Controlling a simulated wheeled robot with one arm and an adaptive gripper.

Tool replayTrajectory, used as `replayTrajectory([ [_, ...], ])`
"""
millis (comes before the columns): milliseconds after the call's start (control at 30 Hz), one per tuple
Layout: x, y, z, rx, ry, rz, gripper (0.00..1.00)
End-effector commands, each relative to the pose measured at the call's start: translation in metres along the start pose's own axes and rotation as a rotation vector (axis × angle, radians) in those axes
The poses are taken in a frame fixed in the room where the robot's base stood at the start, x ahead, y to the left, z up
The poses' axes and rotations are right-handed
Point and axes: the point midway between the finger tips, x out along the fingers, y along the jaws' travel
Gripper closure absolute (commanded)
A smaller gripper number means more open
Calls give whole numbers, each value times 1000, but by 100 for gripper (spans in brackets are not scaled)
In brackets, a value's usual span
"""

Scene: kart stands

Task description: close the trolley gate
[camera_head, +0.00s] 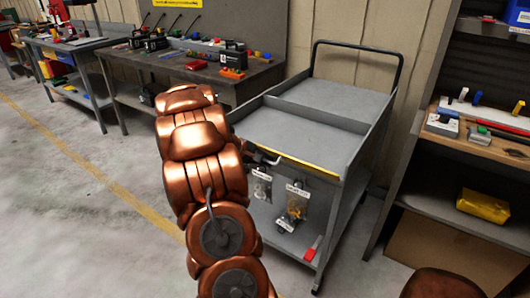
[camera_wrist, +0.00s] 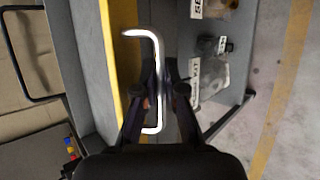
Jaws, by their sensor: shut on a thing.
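The grey trolley (camera_head: 318,103) stands ahead with its upper tray empty. Its gate, with a yellow top edge (camera_head: 300,161), spans the near end of the tray. The gate looks upright and about in line with the side walls, but I cannot tell whether it is fully closed. The yellow edge also shows in the wrist view (camera_wrist: 109,50). A pale bent handle (camera_wrist: 153,128) is on the gate. My gripper (camera_wrist: 166,72) is shut on the handle's long bar. In the head view my arm hides much of the gripper and the tray's near left corner.
A workbench (camera_head: 190,73) with tools stands behind on the left. A shelf (camera_head: 440,208) with a yellow package stands close on the right. The floor at left is clear.

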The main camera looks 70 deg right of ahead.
Motion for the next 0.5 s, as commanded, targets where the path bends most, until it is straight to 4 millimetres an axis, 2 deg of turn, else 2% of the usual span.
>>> replayTrajectory([
  [33, -6, 8, 2, -10, 0, -32, 100],
  [500, -11, 24, 3, -127, 2, -315, 100],
])
